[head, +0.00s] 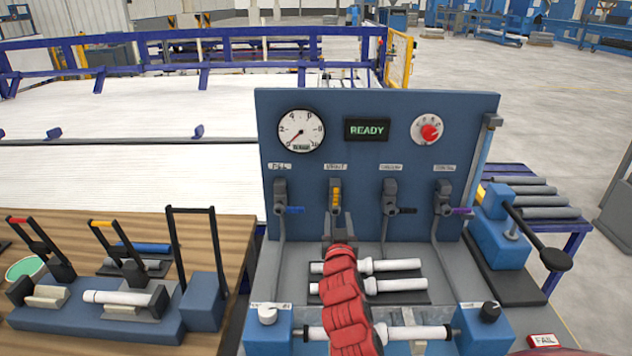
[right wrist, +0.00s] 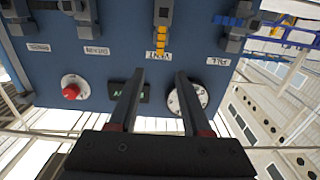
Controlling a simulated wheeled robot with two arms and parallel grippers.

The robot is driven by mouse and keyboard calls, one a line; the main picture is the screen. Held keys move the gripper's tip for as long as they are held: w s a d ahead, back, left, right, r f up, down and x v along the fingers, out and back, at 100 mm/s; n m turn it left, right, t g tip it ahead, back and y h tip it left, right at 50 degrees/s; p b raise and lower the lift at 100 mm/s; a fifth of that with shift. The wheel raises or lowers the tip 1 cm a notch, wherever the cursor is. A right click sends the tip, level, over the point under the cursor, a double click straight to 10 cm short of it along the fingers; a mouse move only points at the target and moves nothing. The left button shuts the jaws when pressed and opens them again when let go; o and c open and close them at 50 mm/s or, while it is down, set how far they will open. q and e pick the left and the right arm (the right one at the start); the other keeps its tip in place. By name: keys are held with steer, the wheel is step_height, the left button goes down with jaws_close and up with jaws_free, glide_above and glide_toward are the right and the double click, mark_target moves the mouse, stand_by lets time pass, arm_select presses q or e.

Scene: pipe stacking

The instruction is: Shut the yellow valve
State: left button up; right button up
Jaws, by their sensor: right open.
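The yellow valve (head: 336,197) is second from the left in a row of valves on the blue panel. Its yellow handle points straight up and down, while the neighbouring handles lie level. It also shows in the right wrist view (right wrist: 161,40), near the top. My right gripper (head: 338,228) is just below this valve in the head view, partly hidden by its own red arm. In the right wrist view its two fingers (right wrist: 159,74) are apart with nothing between them. The handle lies past the fingertips, apart from them in the picture. My left gripper is not in view.
Blue (head: 293,210), black (head: 406,211) and purple (head: 461,211) handles flank the valve. Above are a gauge (head: 301,131), a READY display (head: 367,129) and a red knob (head: 430,132). White pipes (head: 395,285) lie below. A wooden table (head: 150,230) with clamps stands left.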

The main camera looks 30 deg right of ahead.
mark_target(336, 191)
steer(key=p+x, duration=0.3)
steer(key=x, duration=1.2)
steer(key=shift+w+d+r, duration=0.1)
steer(key=shift+w, duration=0.15)
steer(key=shift+w+d, duration=0.3)
steer(key=shift+w, duration=0.35)
steer(key=shift+c, duration=0.3)
jaws_close()
